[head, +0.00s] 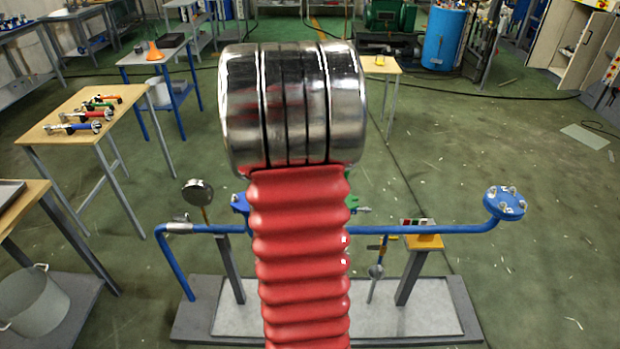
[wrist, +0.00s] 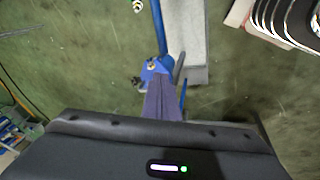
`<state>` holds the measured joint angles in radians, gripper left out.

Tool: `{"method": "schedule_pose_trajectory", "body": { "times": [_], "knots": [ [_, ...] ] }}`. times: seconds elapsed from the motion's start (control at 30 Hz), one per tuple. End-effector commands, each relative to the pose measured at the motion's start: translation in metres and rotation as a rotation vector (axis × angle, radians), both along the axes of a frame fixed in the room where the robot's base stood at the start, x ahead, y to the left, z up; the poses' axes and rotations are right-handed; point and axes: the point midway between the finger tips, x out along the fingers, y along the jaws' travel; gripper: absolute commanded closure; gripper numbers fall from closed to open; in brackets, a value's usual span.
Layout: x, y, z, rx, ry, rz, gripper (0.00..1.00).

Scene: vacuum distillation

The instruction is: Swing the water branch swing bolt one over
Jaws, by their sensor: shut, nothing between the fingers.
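In the wrist view my gripper (wrist: 162,82) is shut and empty. Its narrow dark fingers point at a small blue fitting (wrist: 153,66) on a blue pipe (wrist: 158,28). A pale bolt or nut shows on the fitting, right at the fingertips; I cannot tell whether they touch it. I cannot tell which bolt is swing bolt one, or its angle. In the head view the blue pipework (head: 420,230) stands on a grey base. A round blue flange (head: 505,203) with several bolts tops its right end. My red arm hides the middle of the pipework and my gripper.
A round gauge (head: 198,192) stands on the left of the pipework. Tables with tools (head: 88,112) stand at left, and a grey bucket (head: 34,300) sits low at left. Floor at right is mostly clear.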

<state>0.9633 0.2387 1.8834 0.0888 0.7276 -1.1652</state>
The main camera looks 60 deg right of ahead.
Motion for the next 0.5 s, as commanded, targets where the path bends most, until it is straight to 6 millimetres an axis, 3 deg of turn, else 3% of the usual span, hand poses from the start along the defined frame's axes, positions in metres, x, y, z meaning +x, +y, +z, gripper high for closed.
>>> {"method": "schedule_pose_trajectory", "body": {
  "times": [0.03,0.2,0.5],
  "knots": [
    [0.011,0.021,0.012,-0.001,-0.012,0.006,1.00],
    [0.036,0.088,0.042,0.009,-0.050,-0.006,1.00],
    [0.050,0.205,0.082,0.041,-0.118,-0.023,1.00]
  ]
}}
